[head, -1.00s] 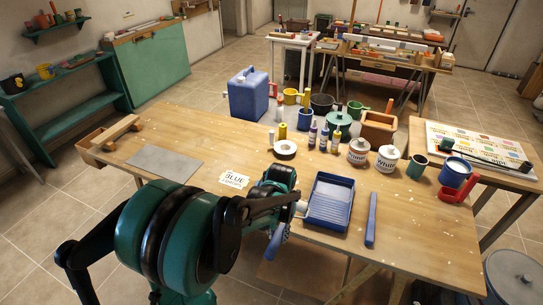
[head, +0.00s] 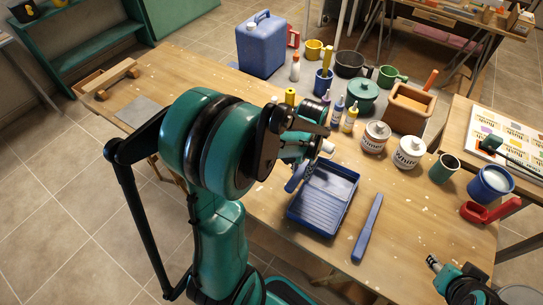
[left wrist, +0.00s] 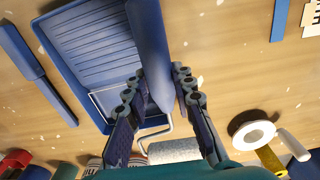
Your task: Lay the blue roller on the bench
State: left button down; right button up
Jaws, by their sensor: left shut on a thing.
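The blue roller has a blue handle (head: 297,179) and a white sleeve (head: 327,147). My left gripper (head: 308,157) is shut on its handle, at the upper left of the blue paint tray (head: 322,199). In the left wrist view the handle (left wrist: 150,45) runs between the fingers of the left gripper (left wrist: 158,88), in front of the tray. A bent wire leads to the white sleeve (left wrist: 175,150). The roller appears above the wooden bench (head: 410,225); the gap is hard to judge. Part of my right arm's end (head: 452,278) shows at the bottom right, its fingers unclear.
A long blue tool (head: 367,228) lies right of the tray. White pots (head: 409,151), a green pot (head: 362,95), small bottles (head: 350,118) and a blue jug (head: 261,45) stand toward the back. A blue can (head: 490,183) stands at right.

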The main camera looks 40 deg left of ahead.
pick_arm(q)
jog(key=b, duration=0.2)
send_over(271, 188)
notch_tip(271, 188, down, 6)
jog(key=shift+w+r, duration=0.1)
jog(key=shift+r, duration=0.05)
jog(key=shift+a, duration=0.1)
notch_tip(271, 188, down, 4)
jog(key=shift+f+b, duration=0.1)
jog(key=shift+b, duration=0.65)
jog(key=c, duration=1.7)
grip_release()
jog(key=shift+f, duration=0.1)
jog(key=o, duration=0.4)
jog(key=shift+r, duration=0.2)
